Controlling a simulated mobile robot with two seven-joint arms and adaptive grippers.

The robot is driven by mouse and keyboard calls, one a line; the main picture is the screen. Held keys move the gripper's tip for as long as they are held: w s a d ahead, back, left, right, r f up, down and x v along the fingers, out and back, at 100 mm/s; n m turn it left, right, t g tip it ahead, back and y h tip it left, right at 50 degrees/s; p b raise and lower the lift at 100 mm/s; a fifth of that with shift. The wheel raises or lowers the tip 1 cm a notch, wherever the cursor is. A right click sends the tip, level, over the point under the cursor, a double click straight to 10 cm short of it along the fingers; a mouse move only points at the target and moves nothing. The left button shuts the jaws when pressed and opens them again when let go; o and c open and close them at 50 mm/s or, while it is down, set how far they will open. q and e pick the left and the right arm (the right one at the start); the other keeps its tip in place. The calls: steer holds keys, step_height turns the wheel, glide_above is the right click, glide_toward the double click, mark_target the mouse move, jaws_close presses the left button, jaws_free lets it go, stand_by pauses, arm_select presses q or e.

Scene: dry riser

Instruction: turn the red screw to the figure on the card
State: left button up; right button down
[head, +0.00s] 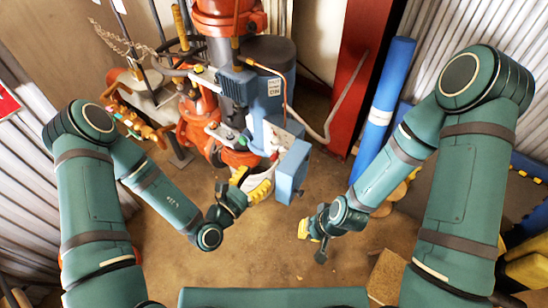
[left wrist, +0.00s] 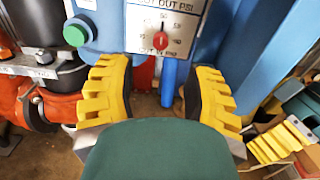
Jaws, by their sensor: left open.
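The red screw (left wrist: 160,41) sits on a white dial plate (left wrist: 188,22) marked "OUT PSI", with small figures around it, in the left wrist view. Its exact setting is too small to read. A small white card (head: 274,87) with dark print is on the blue-grey motor in the head view; I cannot read it surely. My left gripper (left wrist: 160,98) is open, its yellow ribbed fingers apart, below the screw and not touching it. In the head view it (head: 248,186) is beside the blue box (head: 291,171). My right gripper (head: 311,241) appears open and empty, over the floor.
A green button (left wrist: 75,32) is left of the dial. A red column (head: 358,60) and a blue roll (head: 388,95) rise to the right. The floor (head: 255,255) between my arms is clear.

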mark_target(272, 160)
arm_select(q)
steer(key=b+x, duration=0.1)
steer(key=x, duration=0.7)
steer(key=shift+w+d, duration=0.2)
steer(key=shift+w, duration=0.05)
jaws_close()
